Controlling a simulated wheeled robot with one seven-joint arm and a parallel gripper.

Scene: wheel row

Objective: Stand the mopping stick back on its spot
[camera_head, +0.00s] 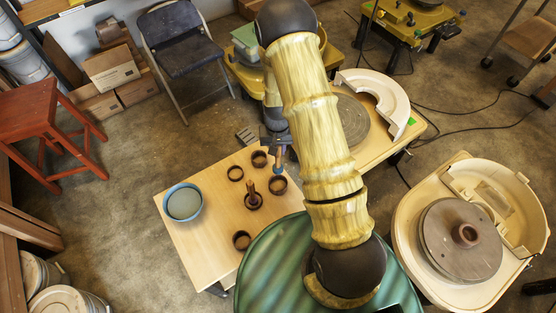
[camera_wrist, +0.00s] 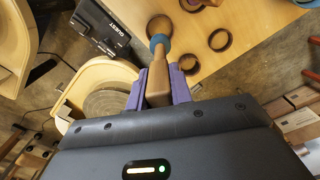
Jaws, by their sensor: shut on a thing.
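My gripper (camera_head: 275,142) is shut on a brown wooden stick with a blue band, the mopping stick (camera_head: 279,166). In the wrist view the purple fingers (camera_wrist: 160,86) clasp its shaft, and the stick (camera_wrist: 158,45) reaches out past them to the blue band and a rounded end. In the head view its lower end hangs over the table, close to the right-hand dark ring (camera_head: 278,185); I cannot tell its height above it. Several dark rings lie on the pale table (camera_head: 205,242). Another brown stick (camera_head: 252,188) stands upright in the middle ring.
A blue-rimmed bowl (camera_head: 184,202) of greyish content sits at the table's left. An empty ring (camera_head: 241,240) lies near the front. A pottery wheel (camera_head: 462,240) stands at the right, a red stool (camera_head: 45,125) at the left. My arm hides part of the table's right side.

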